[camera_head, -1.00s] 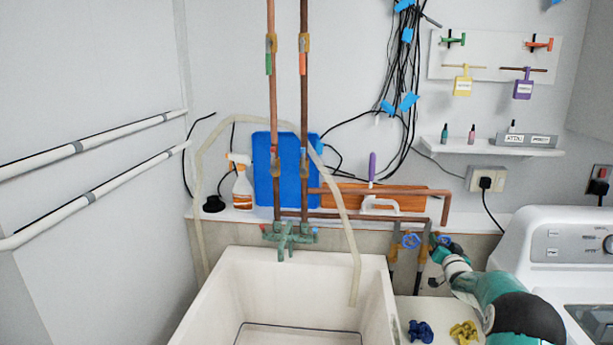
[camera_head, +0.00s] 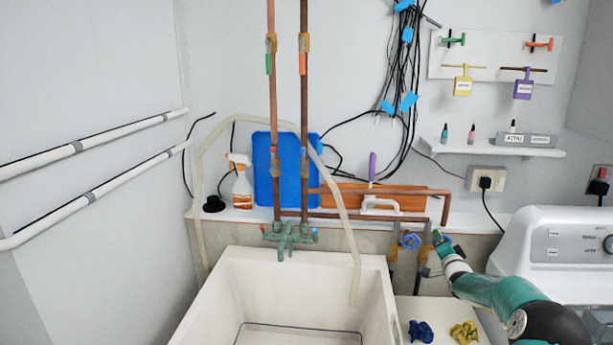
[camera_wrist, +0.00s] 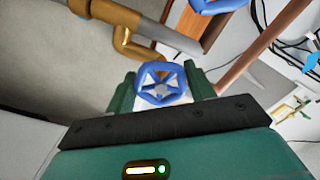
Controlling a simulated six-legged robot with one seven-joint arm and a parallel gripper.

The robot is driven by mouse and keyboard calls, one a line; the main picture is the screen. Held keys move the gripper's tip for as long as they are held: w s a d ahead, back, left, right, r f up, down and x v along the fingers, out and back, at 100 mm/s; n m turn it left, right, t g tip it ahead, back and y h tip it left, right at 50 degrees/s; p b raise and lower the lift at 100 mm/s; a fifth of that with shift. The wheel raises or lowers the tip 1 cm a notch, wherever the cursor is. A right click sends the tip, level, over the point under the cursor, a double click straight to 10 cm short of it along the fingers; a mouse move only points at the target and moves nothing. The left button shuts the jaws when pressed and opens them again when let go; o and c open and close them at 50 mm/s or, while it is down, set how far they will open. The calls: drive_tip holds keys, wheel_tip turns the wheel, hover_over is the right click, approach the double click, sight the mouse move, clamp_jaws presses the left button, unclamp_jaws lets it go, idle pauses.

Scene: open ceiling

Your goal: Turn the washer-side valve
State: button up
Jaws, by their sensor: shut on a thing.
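A blue star-shaped valve handle (camera_wrist: 163,83) sits between the two green fingers of my gripper (camera_wrist: 162,88) in the wrist view. The fingers are shut on its sides. In the head view my gripper (camera_head: 441,242) is at the right-hand valve, nearer the washer (camera_head: 560,245), and mostly hides that handle. A second blue valve handle (camera_head: 410,241) is just to the left and free of my gripper. It also shows at the top edge of the wrist view (camera_wrist: 216,4).
Copper pipes (camera_head: 380,217) run above the valves. The white sink (camera_head: 280,265) stands to the left. A blue cloth-like item (camera_head: 420,331) and a yellow one (camera_head: 464,333) lie on the white surface below my arm. The washer is close on the right.

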drive_tip(key=m, duration=0.2)
drive_tip(key=shift+a+m, duration=0.15)
drive_tip(key=shift+m, duration=0.25)
drive_tip(key=m, duration=0.3)
drive_tip(key=shift+m, duration=2)
drive_tip(key=shift+m, duration=1.2)
drive_tip(key=shift+r+m, duration=0.1)
drive_tip(key=shift+m, duration=0.4)
